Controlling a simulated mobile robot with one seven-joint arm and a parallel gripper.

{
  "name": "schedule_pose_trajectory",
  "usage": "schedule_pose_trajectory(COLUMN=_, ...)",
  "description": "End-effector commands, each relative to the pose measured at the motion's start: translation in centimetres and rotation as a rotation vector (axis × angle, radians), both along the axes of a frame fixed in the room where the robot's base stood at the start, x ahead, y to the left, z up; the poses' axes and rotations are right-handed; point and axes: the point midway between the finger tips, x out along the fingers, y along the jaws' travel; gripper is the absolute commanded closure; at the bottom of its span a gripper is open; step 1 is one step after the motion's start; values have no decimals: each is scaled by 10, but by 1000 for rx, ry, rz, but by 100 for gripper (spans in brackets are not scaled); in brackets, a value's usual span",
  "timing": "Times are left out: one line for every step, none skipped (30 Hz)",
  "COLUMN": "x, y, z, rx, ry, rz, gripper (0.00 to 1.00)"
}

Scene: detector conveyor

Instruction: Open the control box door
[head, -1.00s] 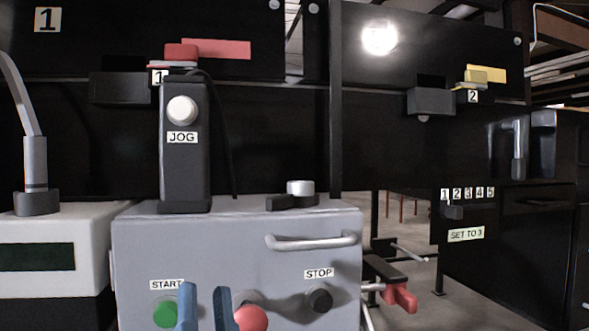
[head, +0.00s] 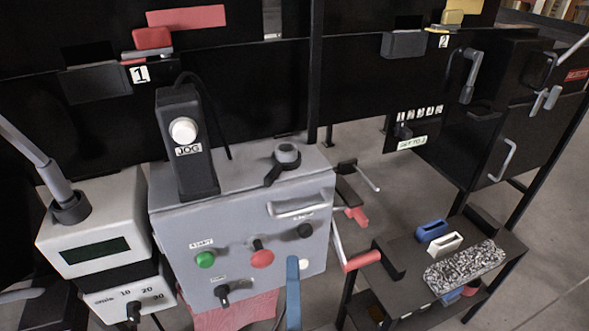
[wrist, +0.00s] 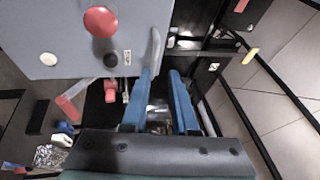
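The control box (head: 215,265) is the grey box with buttons on its front. Its door looks shut, with a pale bar handle (head: 300,207) near the upper right of the front. The handle (wrist: 153,48) also shows upright in the wrist view, just past the left fingertip; I cannot tell if they touch. My gripper (wrist: 160,74) is open, its two blue fingers apart with nothing clearly between them. In the head view only a blue finger (head: 293,290) shows, in front of the box's lower right.
A red-handled crank (head: 362,260) stands close on the right. A dark table (head: 480,285) with small parts is further right. A JOG post (head: 185,145) stands on the box.

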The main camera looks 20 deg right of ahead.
Motion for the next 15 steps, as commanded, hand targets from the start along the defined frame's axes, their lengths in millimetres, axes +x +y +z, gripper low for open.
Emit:
schedule_pose_trajectory(x=-5, y=-4, z=6, rx=31, ry=16, rz=-13, gripper=73)
schedule_pose_trajectory(x=-8, y=-6, z=5, rx=45, ry=22, rz=-19, gripper=73)
schedule_pose_trajectory(x=-10, y=-9, z=2, rx=62, ry=27, rz=-26, gripper=73)
schedule_pose_trajectory(x=-12, y=-10, z=1, rx=71, ry=31, rz=-29, gripper=73)
schedule_pose_trajectory(x=-13, y=-11, z=0, rx=79, ry=33, rz=-33, gripper=73)
schedule_pose_trajectory(x=-13, y=-12, z=-2, rx=86, ry=35, rz=-36, gripper=73)
schedule_pose_trajectory(x=-13, y=-13, z=-3, rx=89, ry=36, rz=-37, gripper=73)
schedule_pose_trajectory(x=-12, y=-13, z=-3, rx=91, ry=37, rz=-39, gripper=73)
schedule_pose_trajectory(x=-10, y=-14, z=-3, rx=92, ry=37, rz=-39, gripper=73)
schedule_pose_trajectory(x=-8, y=-15, z=-2, rx=91, ry=36, rz=-39, gripper=73)
schedule_pose_trajectory(x=-5, y=-16, z=-2, rx=91, ry=36, rz=-39, gripper=73)
schedule_pose_trajectory(x=0, y=-18, z=0, rx=91, ry=35, rz=-39, gripper=73)
schedule_pose_trajectory(x=3, y=-19, z=1, rx=91, ry=34, rz=-39, gripper=73)
schedule_pose_trajectory(x=8, y=-21, z=3, rx=90, ry=33, rz=-39, gripper=73)
schedule_pose_trajectory(x=14, y=-23, z=4, rx=91, ry=34, rz=-39, gripper=73)
